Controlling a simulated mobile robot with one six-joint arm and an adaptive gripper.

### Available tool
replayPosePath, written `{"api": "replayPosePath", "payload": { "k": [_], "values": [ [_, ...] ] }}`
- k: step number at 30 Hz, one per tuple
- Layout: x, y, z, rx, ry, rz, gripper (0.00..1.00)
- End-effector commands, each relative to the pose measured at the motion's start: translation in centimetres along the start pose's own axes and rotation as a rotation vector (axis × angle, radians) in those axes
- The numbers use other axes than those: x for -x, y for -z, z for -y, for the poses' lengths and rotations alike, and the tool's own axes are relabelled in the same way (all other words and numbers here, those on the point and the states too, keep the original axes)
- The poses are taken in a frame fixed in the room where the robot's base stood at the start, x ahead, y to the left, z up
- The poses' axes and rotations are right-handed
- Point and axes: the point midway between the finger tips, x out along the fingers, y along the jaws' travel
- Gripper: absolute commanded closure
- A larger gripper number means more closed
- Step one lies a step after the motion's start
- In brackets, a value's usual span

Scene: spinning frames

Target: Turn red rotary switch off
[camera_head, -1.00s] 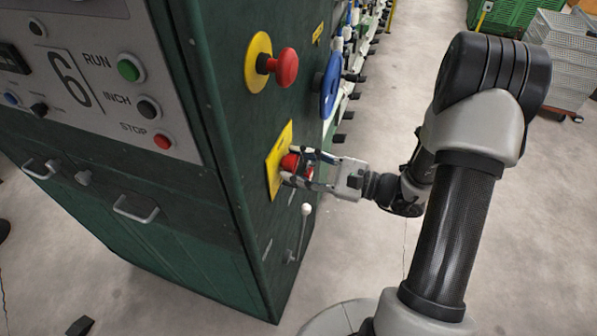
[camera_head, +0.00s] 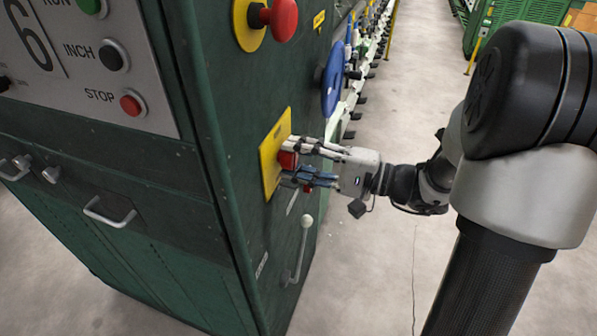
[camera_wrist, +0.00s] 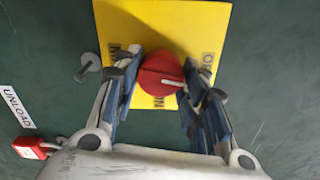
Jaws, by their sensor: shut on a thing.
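The red rotary switch (camera_wrist: 160,74) is a round red knob with a white pointer line, mounted on a yellow square plate (camera_wrist: 145,20) on the green cabinet's side. In the wrist view the pointer line lies nearly level, toward the right. Dark lettering on the plate is partly hidden by my fingers. My gripper (camera_wrist: 160,85) has one finger on each side of the knob and is shut on it. In the head view my gripper (camera_head: 292,165) reaches the yellow plate (camera_head: 268,160) from the right, and the switch (camera_head: 288,159) shows only partly between the fingers.
A red mushroom button (camera_head: 282,18) on a yellow disc sits above, with a blue handwheel (camera_head: 332,80) beyond it. A lever with a white knob (camera_head: 306,221) hangs below. A red padlock (camera_wrist: 30,148) shows at lower left in the wrist view. The floor to the right is clear.

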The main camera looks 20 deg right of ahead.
Motion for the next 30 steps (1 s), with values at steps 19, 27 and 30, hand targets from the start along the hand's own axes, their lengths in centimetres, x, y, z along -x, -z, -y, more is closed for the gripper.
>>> {"api": "replayPosePath", "payload": {
  "k": [19, 27, 30],
  "values": [
    [0.01, -0.01, 0.00, 0.217, -0.002, 0.000, 0.85],
    [0.01, 0.01, 0.04, 0.218, -0.002, 0.000, 0.85],
    [0.01, 0.01, 0.04, 0.218, -0.002, 0.000, 0.59]
  ]
}}
